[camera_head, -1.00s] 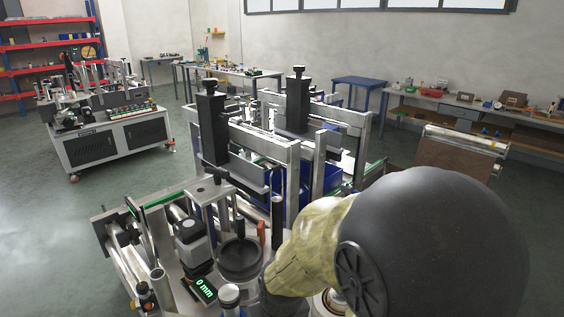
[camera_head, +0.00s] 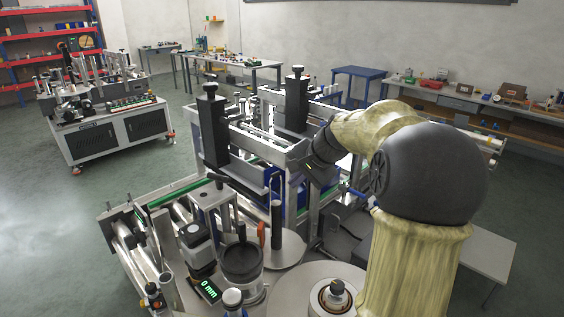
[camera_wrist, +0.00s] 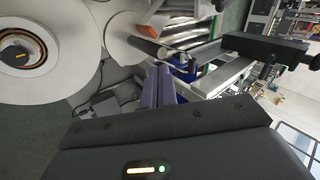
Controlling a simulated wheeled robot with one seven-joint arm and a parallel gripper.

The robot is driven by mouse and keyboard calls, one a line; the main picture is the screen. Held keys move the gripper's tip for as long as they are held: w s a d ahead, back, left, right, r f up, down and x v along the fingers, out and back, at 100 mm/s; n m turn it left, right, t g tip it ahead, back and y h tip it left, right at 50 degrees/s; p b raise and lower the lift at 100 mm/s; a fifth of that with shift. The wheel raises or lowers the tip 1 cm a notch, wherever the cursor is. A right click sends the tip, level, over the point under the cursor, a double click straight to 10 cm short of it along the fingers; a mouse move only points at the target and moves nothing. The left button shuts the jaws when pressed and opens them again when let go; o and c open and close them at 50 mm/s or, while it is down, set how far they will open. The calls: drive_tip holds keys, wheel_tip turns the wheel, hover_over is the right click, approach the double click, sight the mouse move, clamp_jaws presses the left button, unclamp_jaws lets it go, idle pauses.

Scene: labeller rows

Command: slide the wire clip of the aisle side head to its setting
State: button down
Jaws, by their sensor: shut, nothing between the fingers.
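My gripper (camera_wrist: 160,86) shows in the wrist view as two dark bluish fingers pressed together, with nothing between them. It points toward rollers and silver frame bars of the labelling machine (camera_head: 262,146). In the head view my arm reaches over the machine's right side, and my fingertips are hidden behind the wrist and the frame. I cannot make out the wire clip in either view. Two black upright heads (camera_head: 212,125) with knobs on top stand on the silver frame; the second black head (camera_head: 297,97) is farther right.
A green "0 mm" display (camera_head: 209,291) sits at the front of the machine, beside a dark round pot (camera_head: 242,262). A large white label reel (camera_wrist: 35,50) is close at the left in the wrist view. A second machine (camera_head: 110,130) stands at the left, with open floor between.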

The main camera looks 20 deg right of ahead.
drive_tip(key=w+d+r+m+t, duration=0.1)
drive_tip(key=d+r, duration=0.3)
drive_tip(key=r, duration=0.2)
drive_tip(key=shift+w+d+m+t+p, duration=0.2)
drive_tip(key=shift+d+m+t+p, duration=0.1)
drive_tip(key=shift+m+p, duration=0.1)
drive_tip(key=shift+w+a, duration=0.1)
drive_tip(key=p, duration=0.6)
approach(277, 174)
drive_tip(key=x, duration=0.6)
drive_tip(key=shift+w+f, duration=0.1)
drive_tip(key=shift+w+a+f+y, duration=0.1)
drive_tip(key=shift+w+f+y, duration=0.2)
drive_tip(key=shift+w, duration=0.05)
drive_tip(key=shift+s+r, duration=0.1)
drive_tip(key=shift+s, duration=0.1)
